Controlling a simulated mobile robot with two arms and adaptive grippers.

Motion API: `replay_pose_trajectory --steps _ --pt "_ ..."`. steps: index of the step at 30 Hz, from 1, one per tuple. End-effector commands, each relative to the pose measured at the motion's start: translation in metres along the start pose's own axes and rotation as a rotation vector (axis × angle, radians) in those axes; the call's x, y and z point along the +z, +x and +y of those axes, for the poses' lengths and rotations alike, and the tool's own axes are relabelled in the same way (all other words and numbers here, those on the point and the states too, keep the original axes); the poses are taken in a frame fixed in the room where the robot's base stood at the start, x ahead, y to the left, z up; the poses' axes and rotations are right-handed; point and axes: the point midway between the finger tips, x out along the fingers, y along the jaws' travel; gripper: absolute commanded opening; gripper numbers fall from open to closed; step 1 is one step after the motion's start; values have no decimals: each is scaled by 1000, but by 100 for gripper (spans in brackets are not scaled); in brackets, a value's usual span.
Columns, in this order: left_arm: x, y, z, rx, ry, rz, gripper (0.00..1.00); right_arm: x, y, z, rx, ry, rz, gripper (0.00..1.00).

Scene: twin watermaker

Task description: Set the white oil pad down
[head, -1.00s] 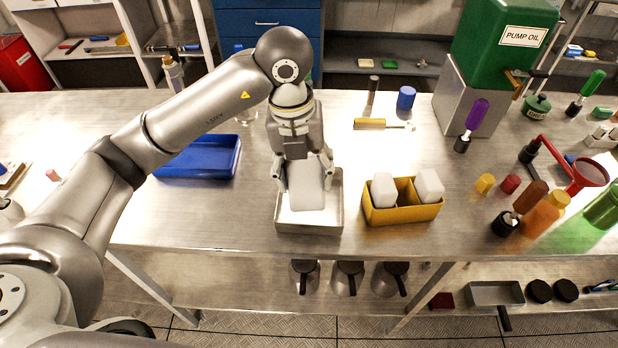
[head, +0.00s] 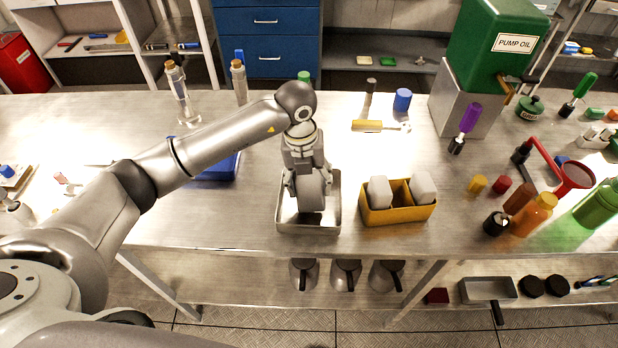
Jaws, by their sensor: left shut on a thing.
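The white oil pad (head: 311,196) is between the fingers of my left gripper (head: 306,187) and looks greyish in shade. My left gripper points down and is shut on it. The pad is within the outline of a shallow metal tray (head: 309,229) near the table's front edge. I cannot tell whether the pad touches the tray floor. My right gripper is not in view.
A yellow divided box (head: 400,213) with two white pads (head: 380,192) stands just right of the tray. A blue tray (head: 222,170) lies behind my left arm. A yellow-handled tool (head: 368,126) lies farther back. Caps and bottles stand at the right.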

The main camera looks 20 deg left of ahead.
Motion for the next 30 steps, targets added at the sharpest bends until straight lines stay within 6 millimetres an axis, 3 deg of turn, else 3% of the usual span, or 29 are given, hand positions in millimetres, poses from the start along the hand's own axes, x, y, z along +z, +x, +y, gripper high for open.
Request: replay_pose_trajectory --steps 7,8,12,23,26,30 --pt "0 5 0 0 0 0 39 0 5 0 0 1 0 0" --pt "0 3 0 -1 0 0 62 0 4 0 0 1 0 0" --pt "0 3 0 0 -1 0 80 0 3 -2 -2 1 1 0" --pt "0 1 0 0 -1 0 80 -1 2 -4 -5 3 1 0" --pt "0 -4 0 -1 0 -2 80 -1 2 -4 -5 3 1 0" --pt "1 -28 0 -3 1 -5 80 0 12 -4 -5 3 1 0"
